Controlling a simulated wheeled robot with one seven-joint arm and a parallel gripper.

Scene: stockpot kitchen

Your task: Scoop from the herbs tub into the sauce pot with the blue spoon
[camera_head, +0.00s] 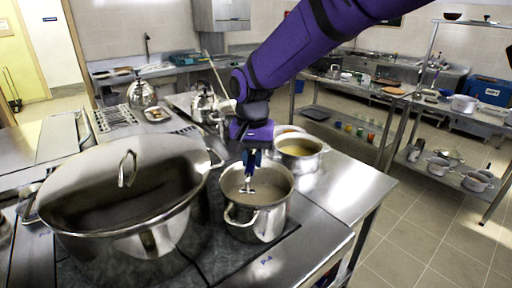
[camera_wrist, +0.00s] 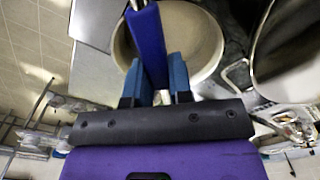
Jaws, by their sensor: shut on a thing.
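My gripper (camera_wrist: 154,83) is shut on the blue handle of a spoon (camera_wrist: 147,45). In the head view my gripper (camera_head: 253,157) points down over an open steel pot (camera_head: 257,219), and the spoon's lower part shows at the pot's mouth. The wrist view shows this pot's pale inside (camera_wrist: 184,28) behind the handle; the spoon's bowl is cut off there. A second open pot (camera_head: 299,165) with yellowish contents stands just behind. I cannot tell which one is the sauce pot, and I cannot make out a herbs tub.
A large lidded stockpot (camera_head: 125,199) stands close on the left of the open pot. Kettles (camera_head: 142,92) stand further back. The steel counter (camera_head: 345,187) is bare to the right. A shelf rack (camera_head: 446,172) with pots stands at the far right.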

